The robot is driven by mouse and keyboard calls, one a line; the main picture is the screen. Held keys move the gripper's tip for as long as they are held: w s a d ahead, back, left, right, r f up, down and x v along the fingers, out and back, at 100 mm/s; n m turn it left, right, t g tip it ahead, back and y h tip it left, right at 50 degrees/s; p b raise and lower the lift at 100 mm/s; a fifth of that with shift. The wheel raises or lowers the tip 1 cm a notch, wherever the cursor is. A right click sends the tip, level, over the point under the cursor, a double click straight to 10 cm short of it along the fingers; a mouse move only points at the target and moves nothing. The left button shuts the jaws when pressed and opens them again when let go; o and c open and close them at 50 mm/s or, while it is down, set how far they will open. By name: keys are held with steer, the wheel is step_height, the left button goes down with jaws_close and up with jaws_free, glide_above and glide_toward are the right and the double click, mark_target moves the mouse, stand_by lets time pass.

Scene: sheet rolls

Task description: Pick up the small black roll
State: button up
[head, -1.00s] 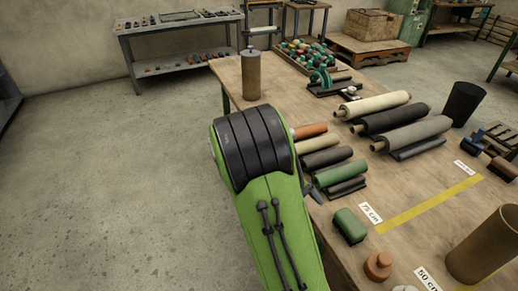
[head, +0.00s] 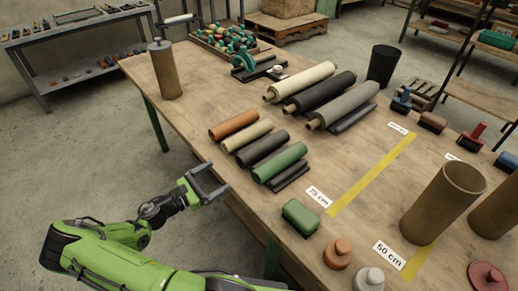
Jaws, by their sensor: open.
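The small black roll (head: 264,147) lies on the wooden table (head: 345,240), in a row of small rolls near the left edge. It sits between a beige roll (head: 247,135) and a green roll (head: 280,162). My gripper (head: 218,179) is open and empty. It is by the table's left edge, to the lower left of the black roll and apart from it in the picture. Its height relative to the tabletop is hard to tell.
An orange roll (head: 233,125) lies behind the beige one. Larger cream (head: 301,82), black (head: 320,93) and grey (head: 343,104) rolls lie further back. A green block (head: 300,216) and an orange knob (head: 338,254) stand in front. A brown cylinder (head: 165,70) stands at the far corner.

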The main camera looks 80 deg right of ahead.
mark_target(240, 162)
steer(key=b+x, duration=0.1)
steer(key=x, duration=0.8)
steer(key=shift+s+d, duration=0.15)
steer(key=shift+s, duration=0.1)
steer(key=shift+r, duration=0.15)
steer(key=c, duration=1.6)
